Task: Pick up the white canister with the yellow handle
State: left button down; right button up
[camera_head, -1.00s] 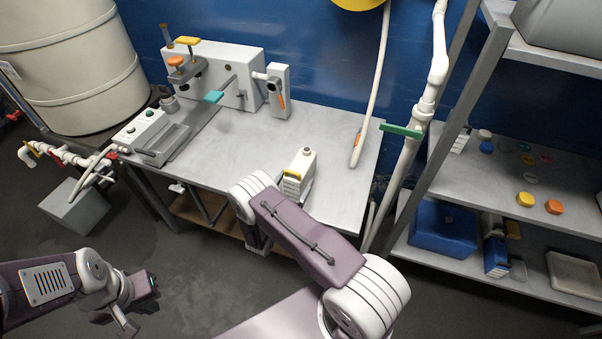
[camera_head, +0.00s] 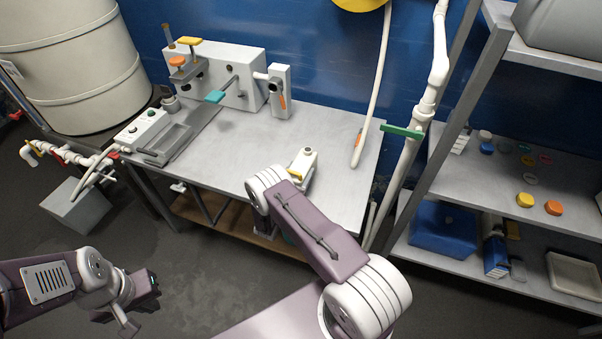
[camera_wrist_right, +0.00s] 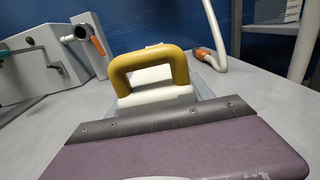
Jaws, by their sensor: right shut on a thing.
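The white canister (camera_head: 304,163) stands on the grey workbench near its front edge, partly hidden behind my right arm. Its yellow handle (camera_wrist_right: 150,62) shows as an arch in the right wrist view, with the white body below it. My right gripper (camera_wrist_right: 165,122) is at the canister, shut on it. Its fingertips are hidden in both views, so the exact grip point cannot be seen. My left gripper (camera_head: 140,305) is open and empty at the lower left, over the floor and away from the bench.
On the workbench (camera_head: 335,130) stands a grey apparatus (camera_head: 235,72) with a control box (camera_head: 140,130). A white hose (camera_head: 373,90) hangs at the back right. A shelf rack (camera_head: 575,200) with coloured caps stands to the right. The bench middle is clear.

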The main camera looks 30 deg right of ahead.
aim_at(306, 153)
jog(key=shift+r, duration=0.45)
notch_tip(306, 153, up, 3)
jog(key=shift+f, duration=0.1)
jog(key=s+d+r, duration=0.6)
jog(key=d+r, duration=0.1)
jog(key=d, duration=0.2)
jog(key=shift+s+d+p, duration=0.3)
jog(key=shift+s+p, duration=0.1)
jog(key=shift+p, duration=0.05)
jog(key=shift+r, duration=0.1)
